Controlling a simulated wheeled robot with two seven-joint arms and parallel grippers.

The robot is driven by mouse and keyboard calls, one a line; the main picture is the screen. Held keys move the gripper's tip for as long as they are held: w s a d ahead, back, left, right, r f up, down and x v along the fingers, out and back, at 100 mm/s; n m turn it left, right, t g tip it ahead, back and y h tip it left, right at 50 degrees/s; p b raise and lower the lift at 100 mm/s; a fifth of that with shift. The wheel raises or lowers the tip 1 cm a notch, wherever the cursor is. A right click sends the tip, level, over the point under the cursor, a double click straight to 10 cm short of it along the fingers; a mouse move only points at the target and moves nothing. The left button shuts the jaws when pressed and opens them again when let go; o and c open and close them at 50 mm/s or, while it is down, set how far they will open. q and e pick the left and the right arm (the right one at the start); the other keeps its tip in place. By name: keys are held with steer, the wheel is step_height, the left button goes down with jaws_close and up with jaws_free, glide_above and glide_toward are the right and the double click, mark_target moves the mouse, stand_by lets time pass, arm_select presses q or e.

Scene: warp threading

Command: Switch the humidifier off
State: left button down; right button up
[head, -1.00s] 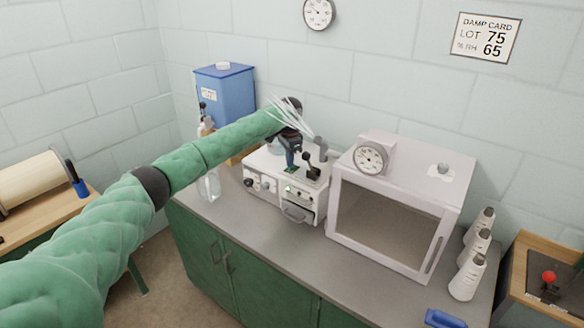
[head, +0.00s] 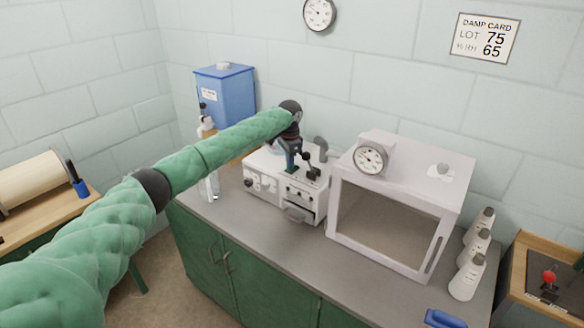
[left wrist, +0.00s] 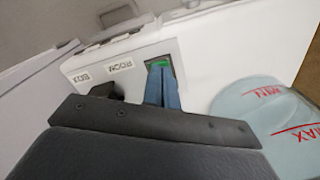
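The humidifier (head: 262,186) is a white box on the grey counter, with knobs and small fittings on its front. No mist shows above it and no green light shows on its front. My left gripper (head: 291,165) is over its top, pointing down. In the left wrist view the blue fingertips (left wrist: 163,90) are together, with nothing held between them, at a green rocker switch (left wrist: 158,64). They partly hide the switch, and I cannot tell if they touch it. A dark lever (left wrist: 103,90) stands beside the ROOM and BOX labels. My right gripper is not in view.
A white chamber (head: 390,215) with a dial on top stands just right of the humidifier. A pale round tank (left wrist: 265,105) marked MIN and MAX is close to my fingers. A blue container (head: 226,95) stands behind. White cones (head: 468,275) stand at right.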

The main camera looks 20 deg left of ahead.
arm_select(q)
steer(key=shift+f, duration=0.1)
steer(key=shift+r+p, duration=2.85)
steer(key=shift+r, duration=0.6)
steer(key=shift+f, duration=0.1)
